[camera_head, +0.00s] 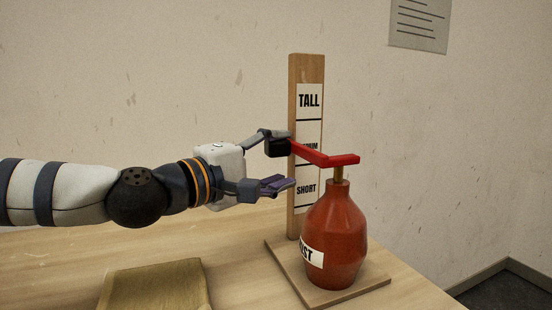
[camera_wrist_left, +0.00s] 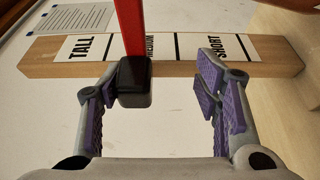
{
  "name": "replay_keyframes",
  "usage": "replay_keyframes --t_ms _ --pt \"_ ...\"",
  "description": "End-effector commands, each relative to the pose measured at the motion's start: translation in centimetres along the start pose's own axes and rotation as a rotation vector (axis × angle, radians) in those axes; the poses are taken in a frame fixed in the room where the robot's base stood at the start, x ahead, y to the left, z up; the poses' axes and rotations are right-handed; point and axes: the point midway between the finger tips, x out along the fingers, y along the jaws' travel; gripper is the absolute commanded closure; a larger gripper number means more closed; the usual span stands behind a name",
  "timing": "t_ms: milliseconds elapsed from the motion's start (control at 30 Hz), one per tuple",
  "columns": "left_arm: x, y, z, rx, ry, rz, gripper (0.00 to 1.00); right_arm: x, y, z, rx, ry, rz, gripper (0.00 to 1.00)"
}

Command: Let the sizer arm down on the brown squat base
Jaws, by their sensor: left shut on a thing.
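The red sizer arm (camera_head: 322,158) sticks out from the upright wooden post (camera_head: 307,72), which is marked TALL, a partly covered middle mark and SHORT. Its flat end is at the top of the brass neck (camera_head: 339,173) of the rust-brown base (camera_head: 337,230); whether they touch I cannot tell. The grip lies by one finger, the upper one in the head view, and a gap shows to the other. In the wrist view the red arm (camera_wrist_left: 129,25) runs away from the grip. My right gripper is out of view.
The post and base stand on a wooden board (camera_head: 352,289) on the table (camera_head: 235,245). A tan block or folded mat (camera_head: 155,285) lies at the front left. A printed sheet (camera_head: 419,22) hangs on the wall. The tabletop between mat and board is clear.

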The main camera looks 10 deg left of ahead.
Motion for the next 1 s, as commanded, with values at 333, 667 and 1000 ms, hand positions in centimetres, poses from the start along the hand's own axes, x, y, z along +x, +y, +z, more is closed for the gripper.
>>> replay_keyframes --t_ms 333,667,1000 --pt "-2.7 -0.5 0.1 -0.006 -0.006 -0.013 0.57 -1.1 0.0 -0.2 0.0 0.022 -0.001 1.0" --pt "-5.7 -0.3 0.1 -0.006 -0.004 -0.011 0.57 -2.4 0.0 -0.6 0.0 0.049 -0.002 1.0" --pt "-8.8 0.3 0.0 0.0 0.0 0.0 0.57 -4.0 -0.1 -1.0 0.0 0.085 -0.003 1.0"
